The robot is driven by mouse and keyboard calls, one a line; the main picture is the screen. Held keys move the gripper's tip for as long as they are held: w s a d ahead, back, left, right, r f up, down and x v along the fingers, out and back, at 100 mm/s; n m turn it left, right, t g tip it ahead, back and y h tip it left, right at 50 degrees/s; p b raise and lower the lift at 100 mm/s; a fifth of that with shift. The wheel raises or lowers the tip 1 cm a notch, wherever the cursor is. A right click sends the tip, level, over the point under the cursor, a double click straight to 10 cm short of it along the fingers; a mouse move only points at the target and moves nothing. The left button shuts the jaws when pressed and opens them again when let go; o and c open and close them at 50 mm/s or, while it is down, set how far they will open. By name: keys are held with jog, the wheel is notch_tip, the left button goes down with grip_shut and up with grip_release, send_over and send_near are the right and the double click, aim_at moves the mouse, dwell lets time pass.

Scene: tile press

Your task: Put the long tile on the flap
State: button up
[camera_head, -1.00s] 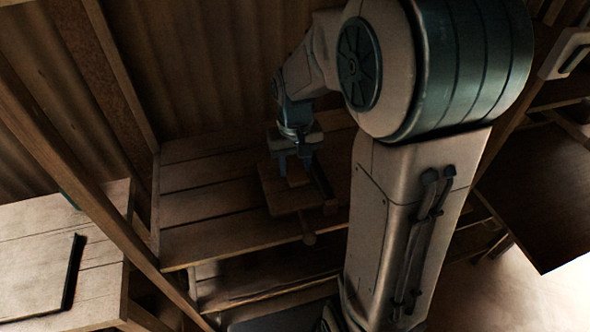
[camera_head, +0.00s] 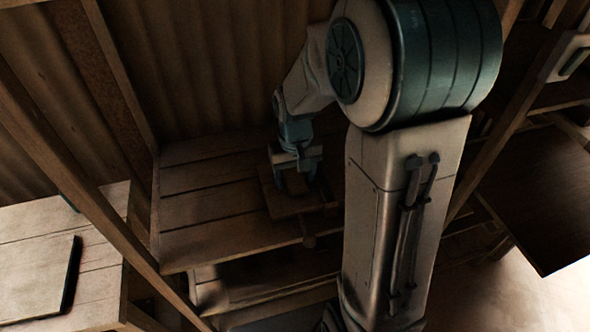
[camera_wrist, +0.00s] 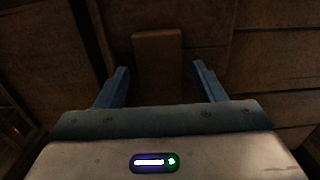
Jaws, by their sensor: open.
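My gripper (camera_head: 295,182) is open over a small wooden board (camera_head: 284,206) on the plank bench. In the wrist view, the two blue fingers of my gripper (camera_wrist: 160,72) stand wide apart. A long, narrow brown block (camera_wrist: 157,60), which looks like the long tile, lies beyond and between them, with a gap on each side. Nothing is held. The board may be the flap of the press; the dim light does not let me tell. A round peg (camera_head: 309,242) sticks out at the board's front. My fingers partly cover the board in the head view.
The plank bench (camera_head: 205,210) has bare room left of the board. Wooden posts (camera_head: 110,215) flank it, and a corrugated wall (camera_head: 200,70) stands behind. A pale table (camera_head: 100,262) with a flat dark-edged panel (camera_head: 40,278) stands at left. A dark table (camera_head: 545,205) is at right.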

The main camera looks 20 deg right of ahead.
aim_at(295, 179)
notch_tip(295, 179, up, 11)
jog(key=s+t, duration=0.3)
jog(key=s, duration=1.1)
dwell(0.8)
